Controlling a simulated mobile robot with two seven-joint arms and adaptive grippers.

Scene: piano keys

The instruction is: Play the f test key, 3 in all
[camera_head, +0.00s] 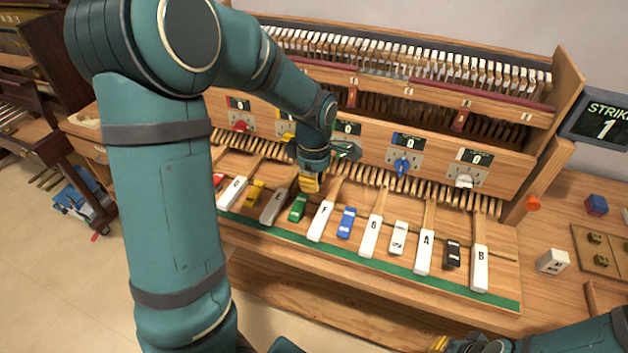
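The F test key (321,222) is a white block on a wooden stick, in the middle of a row of keys. My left gripper (309,184) reaches down from above, its yellow fingertips just behind the green key (299,207) and to the left of the F key's stick. The fingertips look together, with no gap or held thing visible. I cannot tell whether they touch anything below. My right gripper (470,344) shows only partly at the bottom edge, away from the keys, its fingertips unclear. A screen (603,118) at the right reads "STRIKE 1".
A grey E key (274,207) stands left of the green key. The blue key (347,222) and G key (371,237) stand right of F. Small displays and knobs, one blue (402,166), line the panel behind. A loose white block (553,261) lies at right.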

